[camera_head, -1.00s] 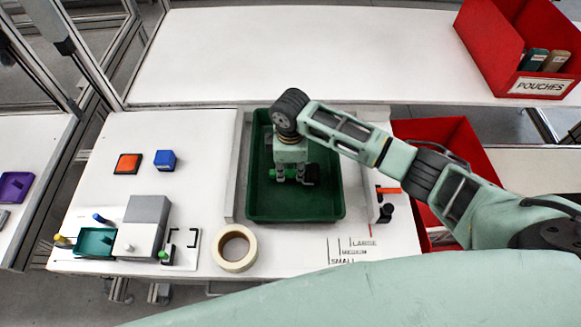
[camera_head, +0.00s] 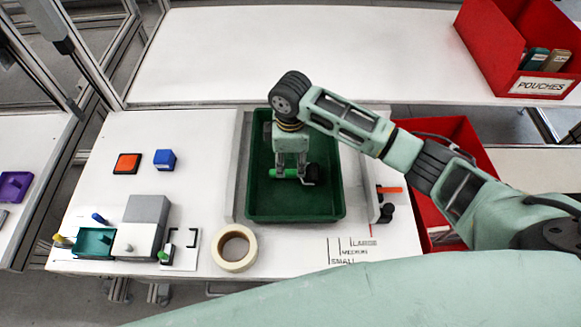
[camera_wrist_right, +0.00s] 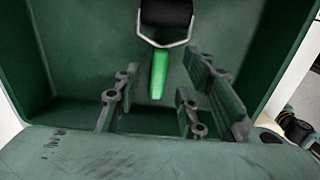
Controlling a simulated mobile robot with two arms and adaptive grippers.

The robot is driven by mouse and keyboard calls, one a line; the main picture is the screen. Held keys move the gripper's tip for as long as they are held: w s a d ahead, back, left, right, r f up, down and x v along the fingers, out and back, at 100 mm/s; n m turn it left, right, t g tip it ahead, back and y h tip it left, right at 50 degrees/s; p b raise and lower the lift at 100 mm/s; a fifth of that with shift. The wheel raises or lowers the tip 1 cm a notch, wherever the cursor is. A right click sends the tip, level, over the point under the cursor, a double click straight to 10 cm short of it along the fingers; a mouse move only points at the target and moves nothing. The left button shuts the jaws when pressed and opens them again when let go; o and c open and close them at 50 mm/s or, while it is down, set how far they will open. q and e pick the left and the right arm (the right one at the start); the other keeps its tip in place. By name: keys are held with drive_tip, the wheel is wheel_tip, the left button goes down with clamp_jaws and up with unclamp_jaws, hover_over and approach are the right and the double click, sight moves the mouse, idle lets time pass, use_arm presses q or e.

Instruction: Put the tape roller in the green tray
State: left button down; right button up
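The tape roller, with its bright green handle (camera_head: 284,172) and black roller head (camera_head: 312,174), lies inside the green tray (camera_head: 322,208). In the right wrist view its handle (camera_wrist_right: 157,75) and roller head (camera_wrist_right: 166,12) show against the tray floor. My right gripper (camera_head: 291,176) is over the tray with its fingers pointing down. In the right wrist view its fingers (camera_wrist_right: 152,110) are wide apart, with a gap on both sides of the handle. The gripper is open and holds nothing. My left gripper is not in view.
A roll of masking tape (camera_head: 234,248) lies left of the tray at the table's front edge. A grey block (camera_head: 147,218), blue block (camera_head: 165,160) and orange-topped block (camera_head: 128,163) stand further left. A red bin (camera_head: 440,132) is right of the table.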

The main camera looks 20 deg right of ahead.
sight(290, 171)
wheel_tip(290, 171, up, 8)
drive_tip(key=shift+b, duration=0.4)
idle(0.3)
